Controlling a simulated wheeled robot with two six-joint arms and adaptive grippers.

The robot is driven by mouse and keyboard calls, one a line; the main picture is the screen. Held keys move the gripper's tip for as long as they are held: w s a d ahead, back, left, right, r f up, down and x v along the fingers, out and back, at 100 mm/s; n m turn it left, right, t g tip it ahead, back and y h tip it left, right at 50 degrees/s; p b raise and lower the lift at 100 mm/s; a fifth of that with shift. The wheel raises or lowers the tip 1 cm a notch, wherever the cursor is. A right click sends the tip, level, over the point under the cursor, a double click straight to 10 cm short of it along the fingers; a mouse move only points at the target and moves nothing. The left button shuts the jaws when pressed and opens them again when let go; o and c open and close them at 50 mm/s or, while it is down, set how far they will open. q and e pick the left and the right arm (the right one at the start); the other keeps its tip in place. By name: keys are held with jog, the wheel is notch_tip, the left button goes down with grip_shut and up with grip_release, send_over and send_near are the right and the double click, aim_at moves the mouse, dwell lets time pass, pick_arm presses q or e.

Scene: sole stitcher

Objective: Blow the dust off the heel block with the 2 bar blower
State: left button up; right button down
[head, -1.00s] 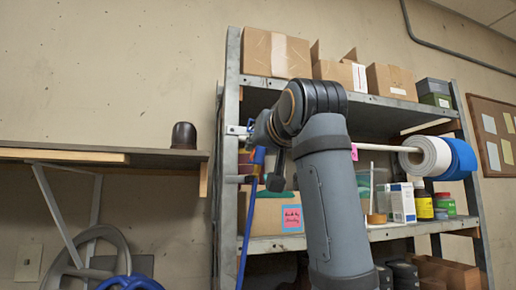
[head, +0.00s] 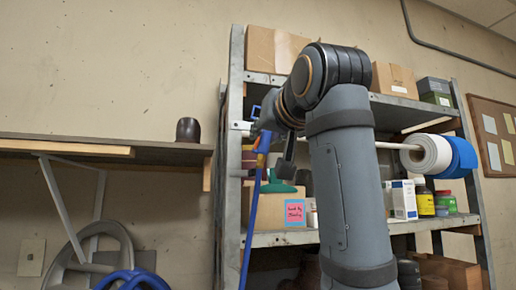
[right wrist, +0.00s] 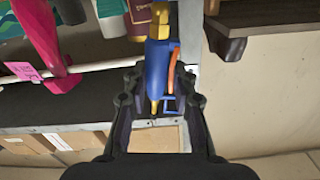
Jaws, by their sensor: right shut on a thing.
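The heel block (head: 187,130) is a small dark brown, round-topped block. It stands upright near the right end of the wooden wall shelf; it also shows at the upper right of the right wrist view (right wrist: 228,46). My right gripper (head: 268,128) is shut on the blue blower (head: 264,143), which has an orange lever (right wrist: 173,72) and a small yellowish tip (right wrist: 154,107). A blue hose (head: 251,215) hangs below it. The blower is to the right of the block and apart from it. My left gripper is not in view.
The wall shelf (head: 70,148) is otherwise bare where seen. Right of it a metal rack (head: 234,110) holds cardboard boxes (head: 395,80), bottles and a white roll (head: 428,155) on a rod. Its upright stands close to the blower. A pink-handled tool (right wrist: 40,40) hangs nearby.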

jog(key=shift+s+d, duration=0.4)
jog(key=shift+d, duration=0.05)
jog(key=shift+s, duration=0.2)
jog(key=b+v, duration=0.3)
jog(key=v, duration=0.4)
jog(key=shift+s, duration=0.3)
